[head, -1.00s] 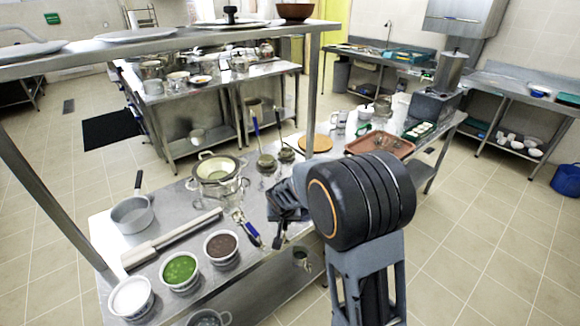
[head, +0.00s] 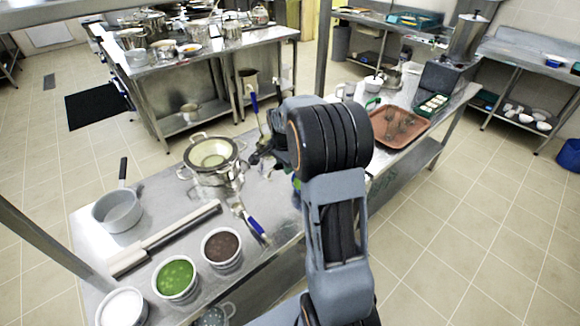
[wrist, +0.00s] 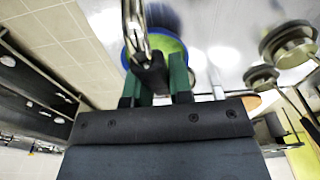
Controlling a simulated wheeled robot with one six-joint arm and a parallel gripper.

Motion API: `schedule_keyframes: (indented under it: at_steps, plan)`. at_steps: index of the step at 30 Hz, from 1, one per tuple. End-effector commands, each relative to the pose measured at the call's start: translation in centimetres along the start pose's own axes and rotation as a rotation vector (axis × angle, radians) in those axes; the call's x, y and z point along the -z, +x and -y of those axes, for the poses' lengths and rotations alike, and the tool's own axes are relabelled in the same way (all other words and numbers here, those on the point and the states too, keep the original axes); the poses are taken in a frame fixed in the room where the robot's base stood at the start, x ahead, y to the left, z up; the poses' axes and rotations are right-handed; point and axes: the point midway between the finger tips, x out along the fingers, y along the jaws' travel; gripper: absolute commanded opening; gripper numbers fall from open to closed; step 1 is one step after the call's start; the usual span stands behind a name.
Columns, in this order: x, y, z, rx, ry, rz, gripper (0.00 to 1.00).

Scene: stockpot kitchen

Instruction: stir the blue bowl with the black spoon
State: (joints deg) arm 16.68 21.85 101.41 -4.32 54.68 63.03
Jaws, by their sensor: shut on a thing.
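My gripper (wrist: 167,80) is shut on the dark end of a utensil, taken as the black spoon (wrist: 150,73). A shiny metal part runs up from it to the top edge of the wrist view; its far end is out of sight. A round bowl with a blue rim and green inside, taken as the blue bowl (wrist: 176,48), shows just beyond the fingers in that view. I cannot tell whether the spoon touches the bowl. In the head view my gripper (head: 260,154) is beside the strainer pot, and my arm mostly hides the bowl and spoon.
A brown tray (head: 398,126) lies to the right.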

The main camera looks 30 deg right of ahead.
Motion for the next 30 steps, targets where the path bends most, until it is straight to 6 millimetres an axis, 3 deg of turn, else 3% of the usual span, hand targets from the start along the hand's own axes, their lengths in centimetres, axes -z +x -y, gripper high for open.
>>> schedule_keyframes:
  at_steps: [6,20,30]
  plan:
    - [1.8,-0.5,-1.1,-0.007,0.185,0.064,0.00]
    - [1.6,-0.5,-1.0,-0.008,0.184,0.064,0.00]
    - [1.5,0.8,-1.1,-0.008,0.183,0.064,0.00]
